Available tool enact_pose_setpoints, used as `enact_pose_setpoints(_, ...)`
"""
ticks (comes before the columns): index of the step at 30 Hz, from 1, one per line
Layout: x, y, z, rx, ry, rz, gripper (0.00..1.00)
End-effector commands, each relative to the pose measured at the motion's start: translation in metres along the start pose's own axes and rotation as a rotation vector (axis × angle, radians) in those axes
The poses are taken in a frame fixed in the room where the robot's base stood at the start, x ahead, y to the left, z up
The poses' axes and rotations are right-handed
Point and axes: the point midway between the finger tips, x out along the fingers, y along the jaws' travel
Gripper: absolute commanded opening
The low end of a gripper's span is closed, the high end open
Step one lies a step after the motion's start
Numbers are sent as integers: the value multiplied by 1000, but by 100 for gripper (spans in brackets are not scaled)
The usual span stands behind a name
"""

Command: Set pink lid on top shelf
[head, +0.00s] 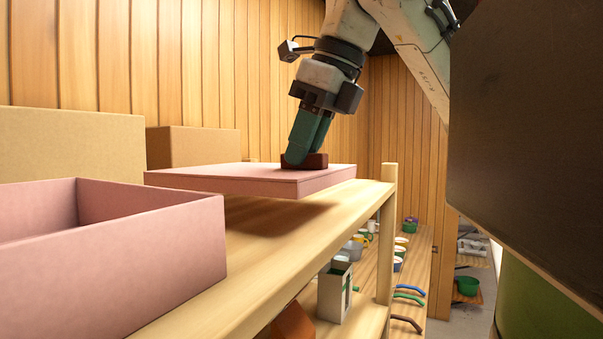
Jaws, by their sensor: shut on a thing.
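The pink lid (235,178) is a flat square panel with a dark red-brown block handle (317,161) on top. My gripper (303,158) points down and is shut on that handle. The lid is roughly level, just over the wooden top shelf (345,200), and a shadow lies on the boards below its front edge. I cannot tell whether its far edge touches the shelf. An open pink box (150,245) stands on the same shelf at the near left, apart from the lid.
Cardboard boxes (65,150) (195,147) stand behind, along the wood-plank wall. A shelf post (388,230) rises at the right end. A lower shelf holds a white-and-green container (334,292), and a bench beyond carries mugs and coloured handles. A dark panel (530,140) fills the right.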

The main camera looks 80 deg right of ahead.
Motion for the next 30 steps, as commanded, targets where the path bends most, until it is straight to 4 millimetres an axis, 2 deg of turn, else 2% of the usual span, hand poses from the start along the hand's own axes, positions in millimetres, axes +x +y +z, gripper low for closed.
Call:
enact_pose_setpoints(6,15,-5,3,-1,1,2,0)
enact_pose_setpoints(12,40,-6,-9,1,-1,-3,0)
enact_pose_setpoints(22,41,-5,-9,-1,0,0,0)
enact_pose_setpoints(23,42,-5,-9,-1,0,0,28)
enact_pose_setpoints(30,41,-5,-9,0,0,0,50)
